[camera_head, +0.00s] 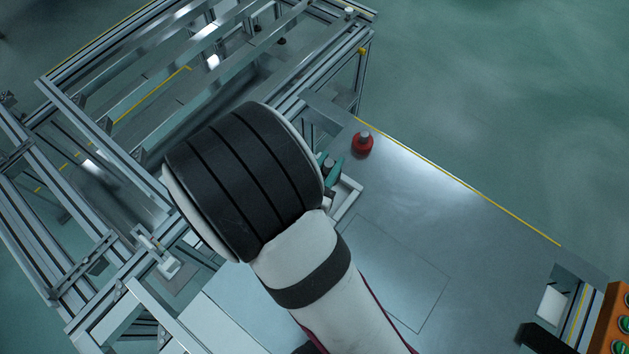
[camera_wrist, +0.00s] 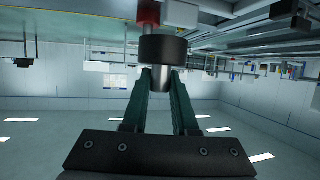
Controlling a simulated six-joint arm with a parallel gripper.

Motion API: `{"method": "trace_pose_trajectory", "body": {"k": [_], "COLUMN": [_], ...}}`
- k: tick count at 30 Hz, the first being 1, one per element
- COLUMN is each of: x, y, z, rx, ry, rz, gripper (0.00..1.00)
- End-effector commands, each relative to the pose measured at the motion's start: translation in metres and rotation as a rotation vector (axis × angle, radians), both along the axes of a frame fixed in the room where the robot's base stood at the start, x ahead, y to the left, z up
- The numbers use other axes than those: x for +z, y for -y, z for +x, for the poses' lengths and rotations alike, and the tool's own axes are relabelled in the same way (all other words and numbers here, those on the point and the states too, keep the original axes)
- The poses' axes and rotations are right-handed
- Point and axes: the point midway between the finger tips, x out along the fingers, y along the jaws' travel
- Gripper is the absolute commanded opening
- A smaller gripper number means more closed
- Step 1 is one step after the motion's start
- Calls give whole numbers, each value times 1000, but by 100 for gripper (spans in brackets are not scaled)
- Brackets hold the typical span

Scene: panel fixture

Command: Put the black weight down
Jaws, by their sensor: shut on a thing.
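The black weight (camera_wrist: 163,48) is a short dark cylinder with a narrower metal stem, seen in the wrist view. My gripper (camera_wrist: 161,76) is shut on that stem with its two green fingers, one on each side. In the head view my gripper (camera_head: 332,167) shows only as green fingertips past my arm, beside a pale frame on the grey panel top. The weight is mostly hidden there by my arm. I cannot tell whether the weight touches a surface.
A red weight (camera_head: 362,145) with a metal stem stands on the grey panel (camera_head: 470,240), close right of my gripper. A pale metal frame (camera_head: 347,199) lies beside my gripper. Aluminium rails (camera_head: 75,110) fill the left. An orange button box (camera_head: 610,325) is at lower right. The panel's middle is clear.

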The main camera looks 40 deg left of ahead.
Motion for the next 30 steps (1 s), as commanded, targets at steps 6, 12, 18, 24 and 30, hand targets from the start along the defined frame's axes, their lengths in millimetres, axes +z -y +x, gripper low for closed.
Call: {"method": "trace_pose_trajectory", "body": {"k": [6,12,18,24,30], "x": [-42,-77,-78,-81,-81], "y": [-1,-1,-1,-1,-1], "z": [-5,-5,-5,-5,-5], "rx": [12,10,10,9,9], "ry": [1,0,0,-1,-1], "rz": [-7,-4,-1,-2,-2], "gripper": [0,0,0,36,57]}}
